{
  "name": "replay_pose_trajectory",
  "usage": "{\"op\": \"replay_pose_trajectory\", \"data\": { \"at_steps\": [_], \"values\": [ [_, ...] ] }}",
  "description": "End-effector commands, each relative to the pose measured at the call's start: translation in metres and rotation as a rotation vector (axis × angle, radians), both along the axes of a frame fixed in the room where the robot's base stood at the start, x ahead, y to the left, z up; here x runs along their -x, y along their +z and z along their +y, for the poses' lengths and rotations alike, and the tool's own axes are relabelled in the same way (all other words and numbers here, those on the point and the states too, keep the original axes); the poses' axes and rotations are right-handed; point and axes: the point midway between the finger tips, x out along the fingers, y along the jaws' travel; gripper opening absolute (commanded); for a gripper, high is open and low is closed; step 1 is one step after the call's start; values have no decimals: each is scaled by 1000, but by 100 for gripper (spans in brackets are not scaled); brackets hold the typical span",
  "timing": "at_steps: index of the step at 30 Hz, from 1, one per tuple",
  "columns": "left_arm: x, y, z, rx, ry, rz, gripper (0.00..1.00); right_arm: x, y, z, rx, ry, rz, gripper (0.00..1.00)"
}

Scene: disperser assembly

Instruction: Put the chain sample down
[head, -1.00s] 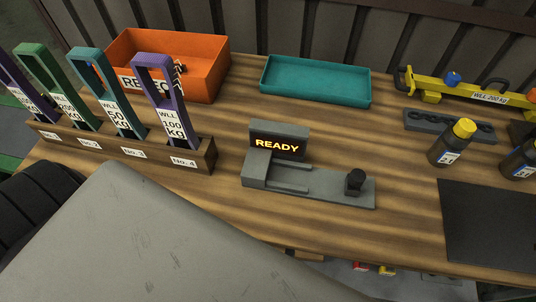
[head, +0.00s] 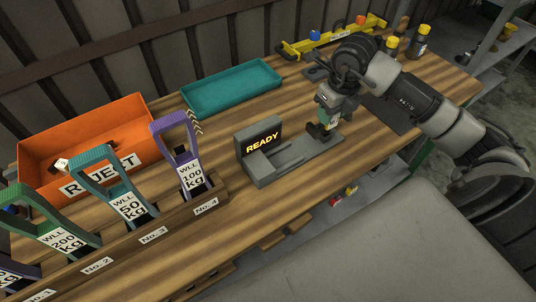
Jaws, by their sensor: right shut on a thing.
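My right gripper (head: 325,128) points down at the right end of the grey test stand (head: 290,160), whose screen (head: 263,142) reads READY. Its jaws are shut on a small dark thing, mostly hidden by the fingers; I cannot tell whether this is the chain sample or part of the stand's end. The visible left part of the stand's bed looks empty. A dark piece with a white tag (head: 62,164) lies in the orange REJECT box (head: 140,112). The teal tray (head: 228,86) is empty. My left gripper is out of view.
A wooden rack (head: 215,207) holds several coloured slings, with a purple one (head: 170,128) near the stand. A yellow lifting beam (head: 310,45) and bottles (head: 420,40) stand at the back right. Bare table lies between the teal tray and the stand.

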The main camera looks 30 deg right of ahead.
Motion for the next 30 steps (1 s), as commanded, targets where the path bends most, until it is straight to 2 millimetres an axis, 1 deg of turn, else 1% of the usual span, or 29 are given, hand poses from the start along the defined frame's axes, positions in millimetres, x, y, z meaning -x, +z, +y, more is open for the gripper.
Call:
{"op": "replay_pose_trajectory", "data": {
  "at_steps": [1, 6, 9, 13, 16, 20, 25, 27, 30],
  "values": [
    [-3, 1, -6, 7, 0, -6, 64, -3, -5, 12, -8, 4, -2, 0],
    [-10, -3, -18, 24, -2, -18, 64, -14, -31, 50, -9, 6, -1, 0],
    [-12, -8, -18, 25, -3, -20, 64, -20, -44, 71, -8, 7, -2, 0],
    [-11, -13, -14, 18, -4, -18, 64, -26, -57, 91, -6, 5, -2, 0],
    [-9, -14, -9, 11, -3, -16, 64, -28, -61, 99, -4, 4, -2, 0],
    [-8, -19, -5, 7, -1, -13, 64, -29, -68, 101, -2, 4, -1, 0],
    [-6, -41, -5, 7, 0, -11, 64, -28, -96, 102, -2, 4, 0, 0],
    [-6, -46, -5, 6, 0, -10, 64, -28, -104, 101, -1, 4, 0, 0],
    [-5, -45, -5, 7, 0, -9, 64, -29, -104, 101, 0, 4, -1, 0]
  ]
}}
